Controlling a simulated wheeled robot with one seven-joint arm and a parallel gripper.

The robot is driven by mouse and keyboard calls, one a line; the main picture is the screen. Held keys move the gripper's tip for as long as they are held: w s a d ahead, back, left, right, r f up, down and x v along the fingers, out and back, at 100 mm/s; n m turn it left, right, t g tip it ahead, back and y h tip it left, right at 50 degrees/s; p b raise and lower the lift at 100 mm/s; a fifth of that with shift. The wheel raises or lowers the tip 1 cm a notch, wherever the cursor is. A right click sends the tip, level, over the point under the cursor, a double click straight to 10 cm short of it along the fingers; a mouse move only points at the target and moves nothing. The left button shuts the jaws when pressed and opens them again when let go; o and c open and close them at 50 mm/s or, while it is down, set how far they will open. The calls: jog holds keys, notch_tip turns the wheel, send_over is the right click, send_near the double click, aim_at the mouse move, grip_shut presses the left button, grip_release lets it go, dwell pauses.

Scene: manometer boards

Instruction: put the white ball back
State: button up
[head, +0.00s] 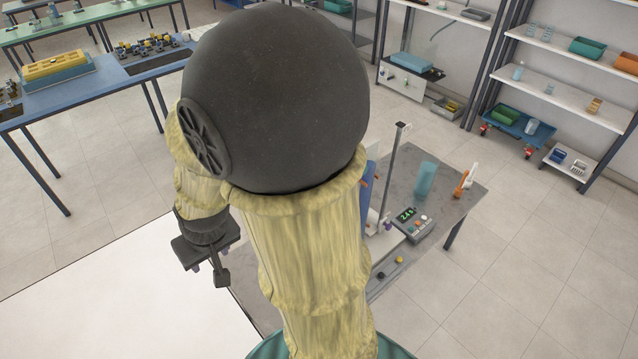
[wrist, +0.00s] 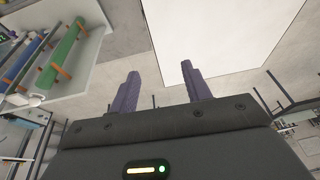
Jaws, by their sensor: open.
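I cannot pick out a white ball for certain in either view; my arm hides part of the grey bench (head: 455,190) in the head view. A small dark ball (head: 381,275) and a yellow one (head: 399,260) sit in a low tray at that bench's front edge. My gripper (head: 208,270) hangs left of the bench, near the edge of a white surface (head: 130,290). In the wrist view its two purple fingers (wrist: 160,72) are apart with nothing between them. A board with green and blue tubes (wrist: 62,52) stands at upper left there.
On the grey bench are a meter with a green display (head: 408,220), a translucent teal cup (head: 426,180), an orange-and-white item (head: 464,182) and an upright post (head: 393,175). A blue table (head: 105,85) stands at back left, shelves (head: 570,95) at back right. Floor between is clear.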

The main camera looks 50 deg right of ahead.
jog(key=w+d+f+m+t+h+b, duration=0.2)
jog(key=w+d+m, duration=0.2)
jog(key=w, duration=0.3)
jog(key=w+d+f+m+t+h+b, duration=0.1)
jog(key=w+d+f+m+t+h, duration=0.2)
jog(key=w, duration=0.5)
jog(key=d+f+m+g+h+b, duration=0.25)
jog(key=d+m+h, duration=0.35)
jog(key=d, duration=0.3)
jog(key=s+d+m+g+h+b, duration=0.1)
jog(key=s+d+m+g+h, duration=0.3)
jog(key=s+g, duration=0.3)
jog(key=shift+s+d+f+m+g+h+b, duration=0.2)
jog(key=shift+d+m+g+h+b, duration=0.2)
jog(key=shift+m+g+h, duration=0.25)
jog(key=p+x, duration=0.3)
jog(key=x, duration=0.9)
jog(key=shift+w+t, duration=0.2)
jog(key=shift+t, duration=0.1)
